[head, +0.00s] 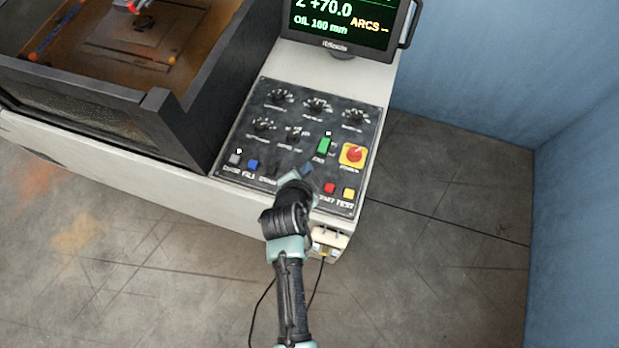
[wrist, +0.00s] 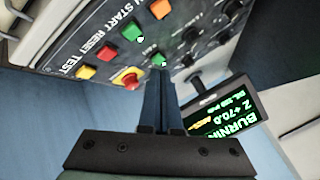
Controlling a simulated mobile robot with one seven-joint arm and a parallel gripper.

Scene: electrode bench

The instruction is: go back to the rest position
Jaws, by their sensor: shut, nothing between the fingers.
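My gripper (head: 306,172) is over the lower edge of the machine's control panel (head: 228,168), reaching up from the bottom of the head view. In the wrist view my gripper (wrist: 159,76) has its two blue-grey fingers together and empty. The fingertips appear close to the panel face, below a green switch (wrist: 158,60). I cannot tell whether they touch anything. The green start button (wrist: 131,32) shows in the wrist view; my arm hides it in the head view. The red reset button (head: 329,188) and yellow test button (head: 348,193) sit right of my gripper.
A red emergency stop (head: 353,154) on a yellow plate and several knobs (head: 316,105) fill the panel. A monitor (head: 345,25) reads Z +70.0. The dark-walled tank (head: 190,120) stands left. A blue wall (head: 575,190) is right. Clear floor (head: 440,270) lies between.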

